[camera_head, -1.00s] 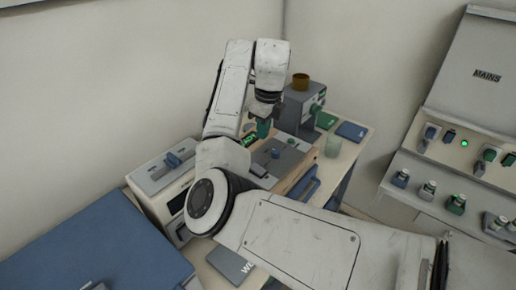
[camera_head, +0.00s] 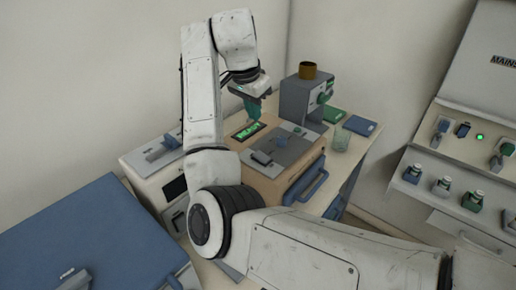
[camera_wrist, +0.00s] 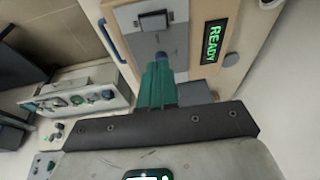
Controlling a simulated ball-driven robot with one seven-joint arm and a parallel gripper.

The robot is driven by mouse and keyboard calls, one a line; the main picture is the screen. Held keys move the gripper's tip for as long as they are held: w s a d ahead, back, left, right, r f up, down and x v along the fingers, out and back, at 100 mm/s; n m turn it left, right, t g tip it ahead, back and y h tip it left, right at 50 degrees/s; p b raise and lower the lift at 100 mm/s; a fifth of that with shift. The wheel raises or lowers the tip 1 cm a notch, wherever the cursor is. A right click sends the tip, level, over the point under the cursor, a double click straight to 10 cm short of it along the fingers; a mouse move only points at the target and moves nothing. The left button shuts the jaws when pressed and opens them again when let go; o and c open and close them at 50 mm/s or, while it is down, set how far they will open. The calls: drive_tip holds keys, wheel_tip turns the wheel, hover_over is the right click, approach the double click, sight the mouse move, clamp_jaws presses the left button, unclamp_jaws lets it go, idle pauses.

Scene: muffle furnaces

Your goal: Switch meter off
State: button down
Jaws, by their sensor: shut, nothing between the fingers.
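A tan unit (camera_head: 262,178) with a grey top panel (camera_head: 297,150) carries a lit green READY display (camera_head: 248,131), also in the wrist view (camera_wrist: 213,43). No label shows whether this is the meter. My gripper (camera_head: 255,112) has green fingers, shut and empty, pointing down over the panel beside the display. A dark switch (camera_wrist: 153,21) lies beyond.
A grey machine with an orange-brown cup (camera_head: 308,70) stands behind the unit. A white device (camera_head: 160,165) with a lever is to the left. A MAINS panel (camera_head: 480,125) with several switches is far right.

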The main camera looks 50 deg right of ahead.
hover_over(260, 153)
drive_tip(key=a, duration=0.1)
drive_tip(key=f, duration=0.6)
drive_tip(key=f+p, duration=0.1)
drive_tip(key=f, duration=0.5)
drive_tip(key=shift+s, duration=0.2)
drive_tip(key=shift+w+f, duration=0.15)
drive_tip(key=shift+f, duration=0.65)
